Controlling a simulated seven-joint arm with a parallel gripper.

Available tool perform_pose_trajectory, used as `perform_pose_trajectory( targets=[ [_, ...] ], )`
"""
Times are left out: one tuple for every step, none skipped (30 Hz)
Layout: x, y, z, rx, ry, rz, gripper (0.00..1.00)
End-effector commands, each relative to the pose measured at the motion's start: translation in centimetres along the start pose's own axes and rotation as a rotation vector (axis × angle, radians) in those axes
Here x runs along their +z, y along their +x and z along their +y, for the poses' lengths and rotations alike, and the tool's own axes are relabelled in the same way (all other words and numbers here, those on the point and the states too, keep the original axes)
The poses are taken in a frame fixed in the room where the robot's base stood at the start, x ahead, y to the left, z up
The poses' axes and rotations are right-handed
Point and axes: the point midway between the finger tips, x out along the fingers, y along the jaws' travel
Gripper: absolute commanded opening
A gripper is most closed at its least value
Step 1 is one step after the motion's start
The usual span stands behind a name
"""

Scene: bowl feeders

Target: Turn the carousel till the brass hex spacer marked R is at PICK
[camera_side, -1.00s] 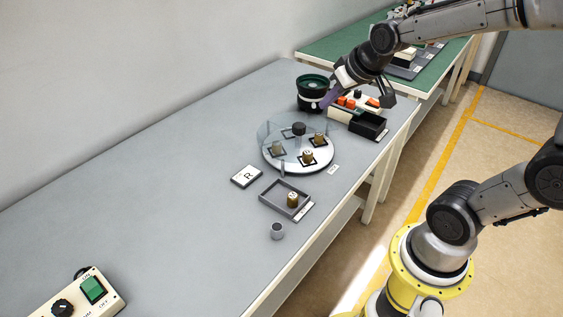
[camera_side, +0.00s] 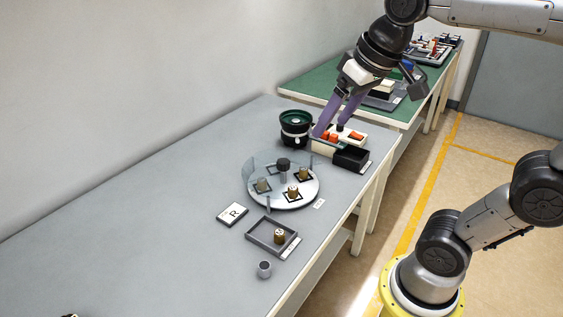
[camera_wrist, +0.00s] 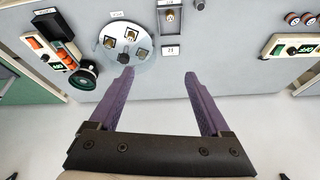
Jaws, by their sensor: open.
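The carousel (camera_side: 283,201) is a pale disc with a dark central knob (camera_side: 283,163) and a clear guard over its far left part. Brass spacers stand on dark square nests: one at the front (camera_side: 292,191), one at the right (camera_side: 305,174), and one behind the guard at the left (camera_side: 262,185). Their marks are too small to read. The carousel also shows in the wrist view (camera_wrist: 108,55). A small label (camera_side: 319,203) lies beside the disc's front right. My gripper (camera_side: 332,126) is open and empty, above the table behind the carousel; its fingers also show in the wrist view (camera_wrist: 159,74).
A dark green bowl feeder (camera_side: 295,127) stands behind the carousel, beside a box with orange parts (camera_side: 341,137) and a black bin (camera_side: 351,158). In front are an R card (camera_side: 232,214), a tray (camera_side: 258,239) holding a brass spacer (camera_side: 279,236), and a grey cup (camera_side: 264,269).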

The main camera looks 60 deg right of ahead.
Motion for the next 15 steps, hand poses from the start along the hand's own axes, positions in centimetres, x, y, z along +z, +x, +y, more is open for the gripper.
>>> perform_pose_trajectory(
  targets=[
    [-2.0, 0.3, 0.2, 0.010, 0.026, -0.023, 0.81],
    [-3.1, 0.5, 0.4, 0.015, 0.041, -0.034, 0.81],
    [-4.5, 0.8, 0.6, 0.022, 0.060, -0.051, 0.81],
    [-5.6, 1.2, 0.9, 0.028, 0.075, -0.063, 0.81],
    [-6.6, 1.6, 1.1, 0.033, 0.088, -0.076, 0.81],
    [-7.9, 2.1, 1.5, 0.040, 0.108, -0.093, 0.81],
    [-8.9, 2.7, 1.8, 0.046, 0.123, -0.105, 0.81],
    [-9.8, 3.3, 2.1, 0.051, 0.136, -0.119, 0.81],
    [-11.0, 4.1, 2.6, 0.058, 0.155, -0.137, 0.81],
    [-11.8, 4.8, 3.0, 0.063, 0.168, -0.150, 0.81],
    [-12.7, 5.5, 3.4, 0.068, 0.181, -0.164, 0.81],
    [-13.7, 6.6, 4.0, 0.074, 0.200, -0.183, 0.81],
    [-14.4, 7.4, 4.5, 0.079, 0.213, -0.196, 0.81],
    [-15.1, 8.4, 5.0, 0.084, 0.227, -0.211, 0.81],
    [-15.9, 9.6, 5.7, 0.090, 0.245, -0.230, 0.81]
  ],
)
